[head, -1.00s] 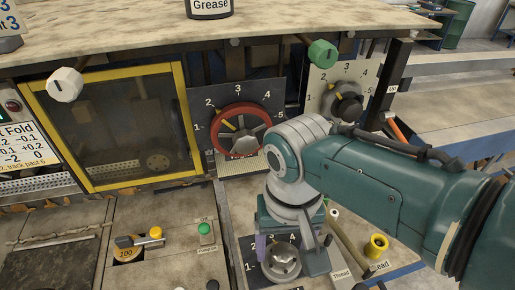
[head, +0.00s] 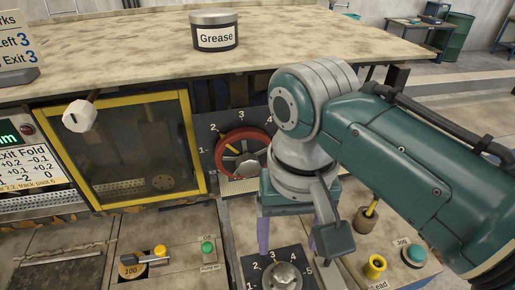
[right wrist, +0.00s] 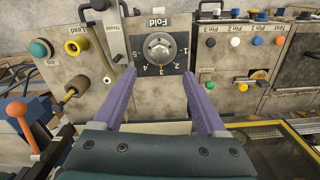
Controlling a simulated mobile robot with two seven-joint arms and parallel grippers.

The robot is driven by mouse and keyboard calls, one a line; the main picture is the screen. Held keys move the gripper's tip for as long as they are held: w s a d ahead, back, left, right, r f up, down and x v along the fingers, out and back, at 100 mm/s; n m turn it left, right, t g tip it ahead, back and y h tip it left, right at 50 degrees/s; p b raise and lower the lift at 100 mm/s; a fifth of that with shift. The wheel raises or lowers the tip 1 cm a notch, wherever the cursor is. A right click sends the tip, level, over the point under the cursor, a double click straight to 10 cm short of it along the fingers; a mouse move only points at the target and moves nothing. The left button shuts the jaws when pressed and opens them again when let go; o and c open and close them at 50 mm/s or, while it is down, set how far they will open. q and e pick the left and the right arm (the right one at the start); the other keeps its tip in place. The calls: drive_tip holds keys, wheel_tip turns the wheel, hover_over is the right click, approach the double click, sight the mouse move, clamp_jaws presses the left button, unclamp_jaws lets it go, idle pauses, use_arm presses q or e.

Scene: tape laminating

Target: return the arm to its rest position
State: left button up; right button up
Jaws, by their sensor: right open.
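My right arm comes in from the right in the head view. My right gripper (head: 287,245) points down above the lower dial (head: 284,277), with its purple fingers apart and nothing between them. In the right wrist view the open fingers (right wrist: 158,75) frame the same dial, marked Fold (right wrist: 160,47), and look clear of its metal knob. The gripper's palm and part of the far finger are hidden by the arm in the head view. My left gripper is not in view.
A red handwheel dial (head: 243,152) sits just behind the arm. A yellow-framed window (head: 200,150) is to the left. A bench top (head: 300,40) with a Grease tin (head: 214,32) overhangs behind. A yellow knob (head: 375,266) and a green button (head: 413,254) lie at the right.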

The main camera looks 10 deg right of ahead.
drive_tip(key=s+d+r+n+t+p, duration=0.1)
drive_tip(key=s+d+r+p, duration=0.3)
drive_tip(key=s+r, duration=0.3)
drive_tip(key=s+d+r+n+t+p, duration=0.2)
drive_tip(key=s+d+r+p, duration=0.2)
drive_tip(key=s+r, duration=0.4)
drive_tip(key=shift+s+d+r+t+p, duration=0.2)
drive_tip(key=shift+s+d+t+p, duration=0.15)
drive_tip(key=shift+p, duration=0.5)
